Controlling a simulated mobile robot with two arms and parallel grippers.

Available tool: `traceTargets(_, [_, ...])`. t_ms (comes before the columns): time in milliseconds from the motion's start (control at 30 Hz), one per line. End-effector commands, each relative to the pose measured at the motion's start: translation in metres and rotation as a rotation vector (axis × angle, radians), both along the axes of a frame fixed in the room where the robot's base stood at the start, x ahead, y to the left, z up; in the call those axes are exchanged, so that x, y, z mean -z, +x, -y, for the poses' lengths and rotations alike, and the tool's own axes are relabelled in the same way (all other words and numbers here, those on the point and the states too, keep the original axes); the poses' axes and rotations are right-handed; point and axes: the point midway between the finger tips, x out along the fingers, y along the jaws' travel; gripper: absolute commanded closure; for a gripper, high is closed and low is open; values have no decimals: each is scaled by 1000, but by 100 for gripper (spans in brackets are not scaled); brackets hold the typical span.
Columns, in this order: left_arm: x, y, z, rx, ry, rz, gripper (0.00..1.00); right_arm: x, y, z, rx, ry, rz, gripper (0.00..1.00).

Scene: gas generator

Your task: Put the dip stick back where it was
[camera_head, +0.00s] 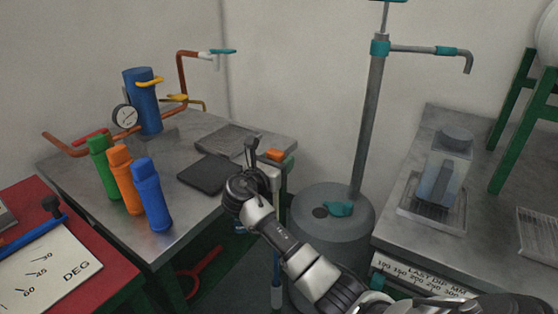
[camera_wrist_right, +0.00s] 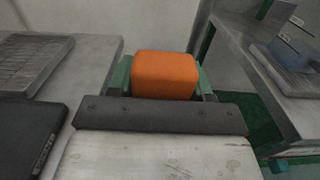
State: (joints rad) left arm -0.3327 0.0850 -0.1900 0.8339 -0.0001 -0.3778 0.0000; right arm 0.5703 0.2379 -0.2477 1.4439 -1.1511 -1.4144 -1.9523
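My right gripper (camera_head: 251,153) is at the front right corner of the left workbench, its narrow dark fingers pointing up. Whether they are open or shut is unclear. An orange block (camera_head: 275,155) is just right of the fingers. In the right wrist view the orange block (camera_wrist_right: 164,75) sits between green side pieces, behind a dark bar (camera_wrist_right: 160,116). I cannot tell whether it belongs to the dip stick. A thin upright rod with a blue part (camera_head: 277,268) shows below that corner. A grey drum (camera_head: 302,240) stands to the right, with a dark hole in its top. My left gripper is out of view.
Green, orange and blue bottles (camera_head: 152,195) stand on the left workbench (camera_head: 190,222). A dark flat plate (camera_head: 207,174) lies near its right edge. A teal cap (camera_head: 340,208) lies on the drum, beside its upright pipe (camera_head: 368,125). A clear jug (camera_head: 443,175) stands on the right bench.

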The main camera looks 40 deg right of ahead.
Motion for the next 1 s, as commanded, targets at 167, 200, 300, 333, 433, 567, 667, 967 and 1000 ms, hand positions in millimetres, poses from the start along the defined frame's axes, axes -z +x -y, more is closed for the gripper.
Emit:
traceTargets(167, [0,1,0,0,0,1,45,0,0,0,0,1,0,28])
traceTargets(200, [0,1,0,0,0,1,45,0,0,0,0,1,0,28])
traceTargets(300, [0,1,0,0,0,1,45,0,0,0,0,1,0,28])
traceTargets(333, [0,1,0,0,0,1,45,0,0,0,0,1,0,28])
traceTargets(433, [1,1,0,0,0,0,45,-1,0,0,0,0,0,28])
traceTargets(567, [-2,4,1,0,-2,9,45,-2,-5,-13,-3,1,1,28])
traceTargets(667, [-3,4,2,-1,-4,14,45,-2,-12,-31,-5,3,0,28])
traceTargets(967, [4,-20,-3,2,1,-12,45,-2,-36,-89,-3,3,0,28])
traceTargets(1000, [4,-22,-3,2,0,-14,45,-2,-39,-94,-2,3,0,28])
